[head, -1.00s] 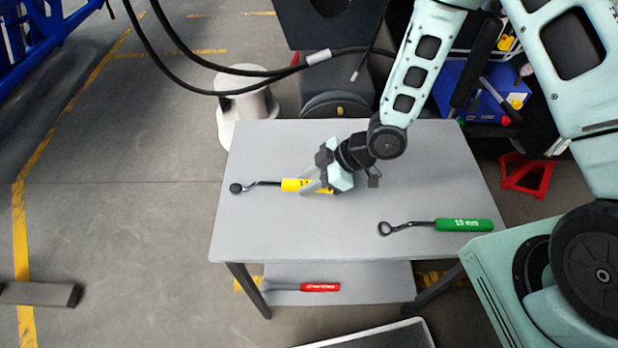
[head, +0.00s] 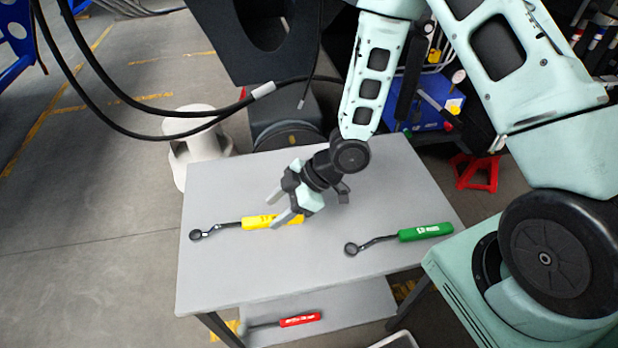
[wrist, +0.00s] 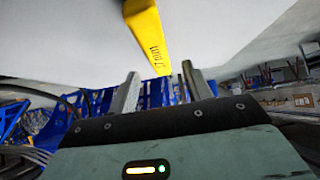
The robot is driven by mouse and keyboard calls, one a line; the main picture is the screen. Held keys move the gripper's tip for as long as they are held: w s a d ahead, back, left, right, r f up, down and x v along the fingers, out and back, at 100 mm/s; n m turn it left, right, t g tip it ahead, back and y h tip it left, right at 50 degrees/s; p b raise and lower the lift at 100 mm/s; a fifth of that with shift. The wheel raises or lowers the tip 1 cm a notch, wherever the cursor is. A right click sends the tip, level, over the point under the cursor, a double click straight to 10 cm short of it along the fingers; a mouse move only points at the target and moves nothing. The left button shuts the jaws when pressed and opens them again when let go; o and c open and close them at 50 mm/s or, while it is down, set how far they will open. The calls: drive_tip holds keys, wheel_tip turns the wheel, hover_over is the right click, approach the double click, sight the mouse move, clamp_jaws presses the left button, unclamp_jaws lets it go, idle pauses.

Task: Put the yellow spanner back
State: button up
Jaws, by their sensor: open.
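The yellow spanner lies on the grey table, its yellow handle (head: 257,222) to the right and its dark ring end (head: 197,235) to the left. My gripper (head: 277,207) is open at the right part of the handle, with one finger hiding a piece of it in the head view. In the wrist view the yellow handle (wrist: 148,38) runs from the top edge down toward the gap between my open fingers (wrist: 160,76). The jaws are not closed on it. Whether a finger touches the handle I cannot tell.
A green-handled spanner (head: 425,232) lies on the tabletop (head: 230,275) at the right. A red-handled one (head: 300,320) lies on the lower shelf. Black cables (head: 200,125) hang at the back left. A white stool-like object (head: 195,145) stands behind the table.

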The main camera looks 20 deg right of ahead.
drive_tip(key=p+v, duration=0.2)
drive_tip(key=v, duration=1.2)
drive_tip(key=shift+d+r, duration=0.1)
wheel_tip(320, 180, up, 8)
drive_tip(key=a+m+t+h, duration=0.1)
drive_tip(key=a+m+h, duration=0.1)
drive_tip(key=m+h, duration=0.35)
drive_tip(key=s+a+r+m+g+h, duration=0.1)
drive_tip(key=s+a+r, duration=0.1)
drive_tip(key=s, duration=0.6)
drive_tip(key=s+a+r+m+g+h, duration=0.1)
drive_tip(key=s+a+r, duration=0.2)
drive_tip(key=s, duration=0.5)
drive_tip(key=shift+r+g+h, duration=0.35)
drive_tip(key=shift+r+g, duration=0.05)
drive_tip(key=shift+r, duration=0.3)
drive_tip(key=shift+s+m, duration=0.1)
drive_tip(key=shift+m, duration=0.15)
